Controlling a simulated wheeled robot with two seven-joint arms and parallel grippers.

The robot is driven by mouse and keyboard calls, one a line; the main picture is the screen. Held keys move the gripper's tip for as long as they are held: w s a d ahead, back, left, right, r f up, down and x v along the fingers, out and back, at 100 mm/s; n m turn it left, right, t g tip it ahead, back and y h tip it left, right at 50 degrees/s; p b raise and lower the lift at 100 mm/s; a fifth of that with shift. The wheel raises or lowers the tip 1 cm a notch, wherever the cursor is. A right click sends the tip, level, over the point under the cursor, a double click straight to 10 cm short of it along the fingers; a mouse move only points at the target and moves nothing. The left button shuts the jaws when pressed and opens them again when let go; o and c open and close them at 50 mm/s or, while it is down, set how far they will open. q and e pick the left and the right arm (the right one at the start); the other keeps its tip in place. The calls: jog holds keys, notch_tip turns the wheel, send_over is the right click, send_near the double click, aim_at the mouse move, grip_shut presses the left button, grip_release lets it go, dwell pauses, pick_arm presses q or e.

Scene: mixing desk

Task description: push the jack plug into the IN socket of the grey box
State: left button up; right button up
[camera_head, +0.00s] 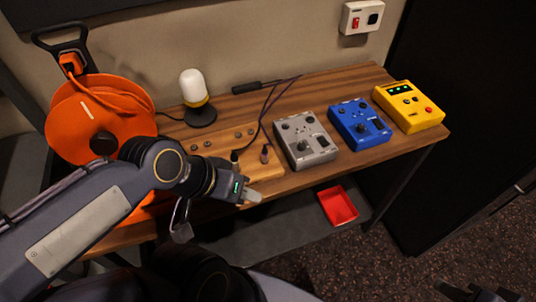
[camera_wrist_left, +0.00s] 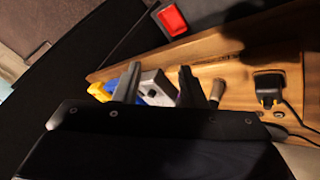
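The grey box (camera_head: 305,140) sits on the desk right of a wooden block (camera_head: 218,143). It also shows between my left fingers in the left wrist view (camera_wrist_left: 157,86). Two upright plugs stand at the block: a black one (camera_head: 235,158) and a brownish one (camera_head: 265,154); I cannot tell which is the jack plug. The left wrist view shows the black plug (camera_wrist_left: 268,88) with its cable and the brownish one (camera_wrist_left: 217,92) beside my right-hand finger. My left gripper (camera_head: 250,194) is open and empty at the desk's front edge. My right gripper (camera_head: 482,293) is partly cut off bottom right.
A blue box (camera_head: 360,123) and a yellow box (camera_head: 408,106) stand right of the grey box. A lamp (camera_head: 197,98) and an orange cable reel (camera_head: 98,120) are at the left. Thin cables loop behind the block. A red tray (camera_head: 338,205) lies below the desk.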

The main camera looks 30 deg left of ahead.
pick_arm(q)
jog(key=w+a+r+n+g+y+p, duration=0.25)
jog(key=w+r+n+p, duration=0.2)
jog(key=w, duration=0.35)
jog(key=n+g+p, duration=0.3)
send_over(265, 150)
jog(key=f, duration=0.2)
jog(key=f+y, duration=0.1)
jog(key=shift+s+a+f, duration=0.1)
jog(key=shift+s, duration=0.2)
jog(key=shift+w+f+n, duration=0.2)
jog(key=shift+w+n, duration=0.05)
jog(key=shift+w, duration=0.1)
jog(key=shift+f, duration=0.1)
notch_tip(265, 150, down, 9)
jog(key=b, duration=0.7)
jog(key=shift+c, duration=0.5)
